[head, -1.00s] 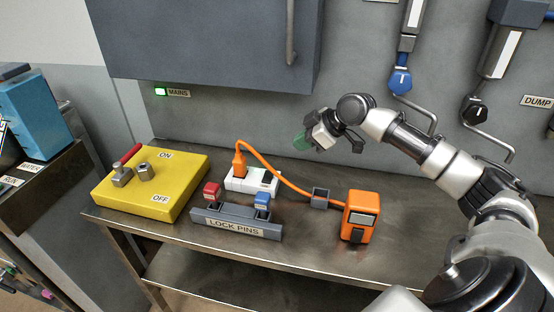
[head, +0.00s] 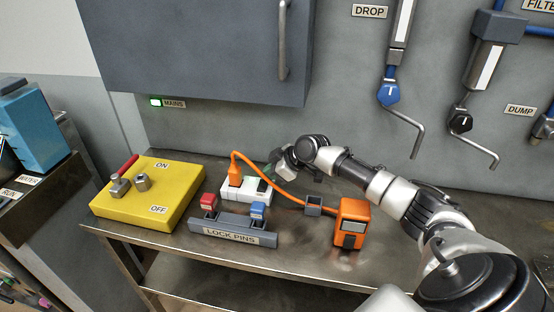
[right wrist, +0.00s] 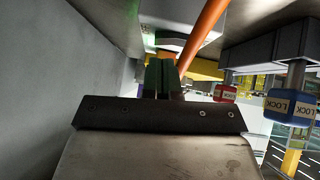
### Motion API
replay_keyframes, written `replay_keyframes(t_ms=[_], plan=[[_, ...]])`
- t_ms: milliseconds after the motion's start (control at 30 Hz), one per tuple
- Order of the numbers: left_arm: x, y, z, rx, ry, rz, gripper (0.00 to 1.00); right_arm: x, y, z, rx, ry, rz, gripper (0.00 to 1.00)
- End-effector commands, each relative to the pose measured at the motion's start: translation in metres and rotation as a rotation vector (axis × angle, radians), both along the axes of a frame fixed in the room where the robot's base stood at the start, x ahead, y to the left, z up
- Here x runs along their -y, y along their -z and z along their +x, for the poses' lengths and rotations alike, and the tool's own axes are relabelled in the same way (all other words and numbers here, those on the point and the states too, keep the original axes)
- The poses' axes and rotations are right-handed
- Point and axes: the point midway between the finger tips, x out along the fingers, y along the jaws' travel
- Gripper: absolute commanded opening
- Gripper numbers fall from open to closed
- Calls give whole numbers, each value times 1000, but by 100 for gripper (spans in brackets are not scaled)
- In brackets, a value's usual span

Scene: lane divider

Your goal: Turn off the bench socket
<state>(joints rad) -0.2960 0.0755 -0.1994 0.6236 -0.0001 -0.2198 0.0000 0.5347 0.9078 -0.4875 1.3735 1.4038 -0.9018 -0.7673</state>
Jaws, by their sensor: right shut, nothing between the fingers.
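The bench socket (head: 240,195) is a white block on the metal bench, with an orange plug (head: 235,178) in its left part. A small dark and green patch, seemingly its switch (head: 262,187), shows at its right end. My right gripper (head: 272,170) is just behind and above that right end, fingers shut and empty. Whether it touches the socket I cannot tell. In the right wrist view its green-tinted fingers (right wrist: 160,77) are together, close to a pale surface and the orange cable (right wrist: 206,32). My left gripper is not in view.
A LOCK PINS rack (head: 232,233) with a red and a blue lock stands in front of the socket. A yellow ON/OFF box (head: 150,195) is left; an orange device (head: 350,222) is right, on the cable. A grey cabinet overhangs behind. A green MAINS lamp (head: 155,102) is lit.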

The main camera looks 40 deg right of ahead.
Motion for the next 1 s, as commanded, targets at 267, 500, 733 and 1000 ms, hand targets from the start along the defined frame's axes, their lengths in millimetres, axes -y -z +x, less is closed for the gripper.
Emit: replay_keyframes(t_ms=[267,500,733,1000], plan=[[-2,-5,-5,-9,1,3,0,2,18,1,0,0,2,0],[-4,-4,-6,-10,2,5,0,2,19,1,0,-1,1,0],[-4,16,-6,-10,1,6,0,3,32,3,-1,0,5,0],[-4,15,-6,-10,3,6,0,4,30,3,-20,-2,19,0]])
